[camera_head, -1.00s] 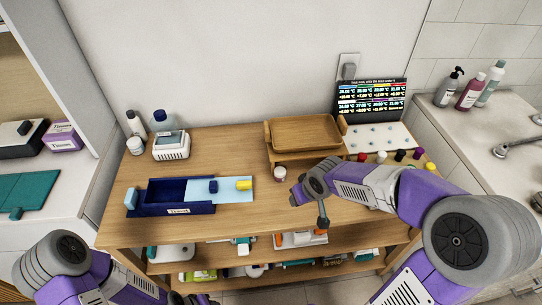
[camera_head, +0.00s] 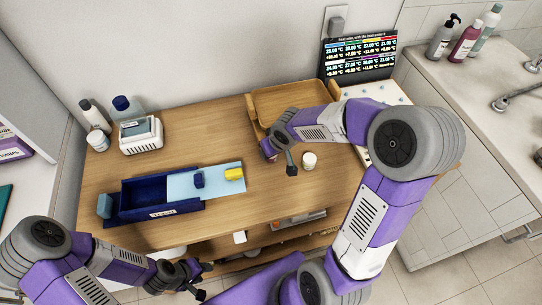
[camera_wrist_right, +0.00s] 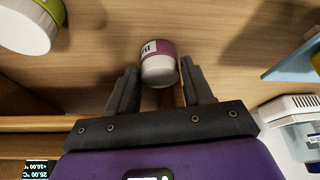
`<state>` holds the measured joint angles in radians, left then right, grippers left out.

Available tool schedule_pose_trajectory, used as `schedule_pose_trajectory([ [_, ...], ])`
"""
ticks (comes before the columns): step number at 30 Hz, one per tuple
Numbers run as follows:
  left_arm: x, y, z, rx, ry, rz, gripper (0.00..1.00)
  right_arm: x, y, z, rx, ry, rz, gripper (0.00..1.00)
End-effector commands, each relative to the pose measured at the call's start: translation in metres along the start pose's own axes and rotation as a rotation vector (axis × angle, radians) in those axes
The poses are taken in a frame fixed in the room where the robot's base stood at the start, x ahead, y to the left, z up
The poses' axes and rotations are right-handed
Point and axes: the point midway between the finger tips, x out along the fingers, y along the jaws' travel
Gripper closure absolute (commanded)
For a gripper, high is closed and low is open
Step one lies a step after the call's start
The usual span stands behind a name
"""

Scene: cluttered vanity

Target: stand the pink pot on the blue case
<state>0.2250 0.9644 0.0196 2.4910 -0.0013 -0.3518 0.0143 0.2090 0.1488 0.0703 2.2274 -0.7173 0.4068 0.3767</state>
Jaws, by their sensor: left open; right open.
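The pink pot (camera_wrist_right: 159,64), with a white end and a pink label band, stands between the open fingers of my right gripper (camera_wrist_right: 158,70) in the right wrist view, with a gap showing on each side. My left gripper (camera_head: 203,281) is open and empty at the front edge.
A wooden tray (camera_head: 290,95) stands behind my right gripper. A cream-lidded pot (camera_head: 309,160) is close on its right. A white box (camera_head: 141,135) and bottles stand back left. A display (camera_head: 360,58) stands at the back. The tabletop between tray and panel is clear.

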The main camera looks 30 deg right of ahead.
Motion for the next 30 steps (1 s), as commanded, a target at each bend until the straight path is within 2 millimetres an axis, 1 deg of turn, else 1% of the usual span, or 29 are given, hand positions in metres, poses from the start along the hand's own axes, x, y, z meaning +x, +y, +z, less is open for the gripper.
schedule_pose_trajectory([
  [2, 0.0024, -0.0008, -0.0002, 0.000, 0.000, 0.000, 0.57, 0.0050, 0.0001, 0.0003, 0.000, 0.000, 0.000, 0.49],
  [8, 0.0014, -0.0004, -0.0003, 0.000, 0.000, 0.000, 0.57, 0.0040, 0.0002, -0.0004, 0.001, 0.000, 0.000, 0.49],
  [11, 0.0014, -0.0003, -0.0003, 0.000, 0.001, 0.000, 0.57, 0.0039, 0.0002, -0.0003, 0.001, 0.000, 0.000, 0.63],
  [15, 0.0014, -0.0003, -0.0003, 0.000, 0.001, 0.000, 0.57, 0.0038, 0.0002, -0.0003, 0.001, 0.000, 0.000, 0.85],
  [16, 0.0014, -0.0003, -0.0003, 0.000, 0.001, 0.000, 0.57, 0.0038, 0.0002, -0.0004, 0.001, 0.001, 0.000, 0.86],
  [17, 0.0014, -0.0004, -0.0003, 0.000, 0.001, 0.000, 0.57, 0.0038, 0.0002, -0.0003, 0.001, 0.000, 0.000, 0.91],
  [26, 0.0033, -0.0011, -0.0004, 0.000, 0.001, 0.000, 0.57, 0.0027, -0.0017, -0.0022, -0.004, 0.001, -0.001, 0.91],
  [30, 0.0052, -0.0018, -0.0005, 0.000, 0.001, 0.000, 0.57, 0.0011, -0.0033, 0.0015, -0.008, 0.001, -0.003, 0.91],
])
